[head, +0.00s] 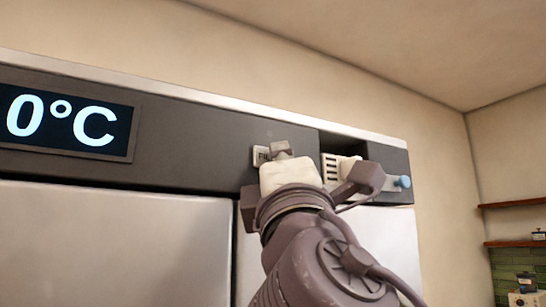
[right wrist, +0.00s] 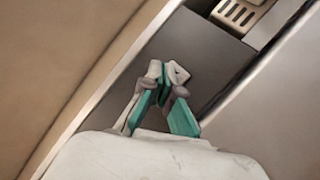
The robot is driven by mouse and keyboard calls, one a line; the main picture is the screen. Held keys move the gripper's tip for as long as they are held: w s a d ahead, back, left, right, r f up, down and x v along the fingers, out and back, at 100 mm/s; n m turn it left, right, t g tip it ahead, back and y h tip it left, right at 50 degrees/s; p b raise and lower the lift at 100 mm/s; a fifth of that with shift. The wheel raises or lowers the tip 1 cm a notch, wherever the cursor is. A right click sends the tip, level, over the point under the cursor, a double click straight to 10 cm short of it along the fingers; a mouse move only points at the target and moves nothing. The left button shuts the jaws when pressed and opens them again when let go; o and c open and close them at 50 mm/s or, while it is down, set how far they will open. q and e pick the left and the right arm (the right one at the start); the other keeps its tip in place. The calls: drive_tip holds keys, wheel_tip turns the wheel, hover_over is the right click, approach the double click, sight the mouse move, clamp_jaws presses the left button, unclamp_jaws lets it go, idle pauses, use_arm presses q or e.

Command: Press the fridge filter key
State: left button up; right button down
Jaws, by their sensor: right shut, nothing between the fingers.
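The fridge filter key (head: 261,155) is a small light key on the dark panel along the fridge's top, with letters starting "FI" partly showing. My right gripper (head: 281,149) is raised to the panel and covers the key's right part. In the right wrist view the gripper (right wrist: 167,72) is shut and empty, its fingertips over the dark panel. A light edge of the key (right wrist: 181,73) shows by the tips. I cannot tell whether the tips touch it. My left gripper is not in view.
The display (head: 62,122) reads "0°C" at the panel's left. Right of my gripper are a white slotted part (head: 331,168) in a recess and a blue knob (head: 403,181). Fridge doors (head: 110,240) lie below. Wooden shelves (head: 515,243) are at far right.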

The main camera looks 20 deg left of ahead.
idle(0.5)
drive_tip(key=shift+s+d+b, duration=0.45)
drive_tip(key=shift+d+b, duration=0.1)
drive_tip(key=s+d+b, duration=0.1)
drive_tip(key=d, duration=0.1)
drive_tip(key=s+d+b, duration=0.1)
drive_tip(key=s+d, duration=0.1)
idle(0.4)
drive_tip(key=shift+f, duration=0.1)
idle(0.6)
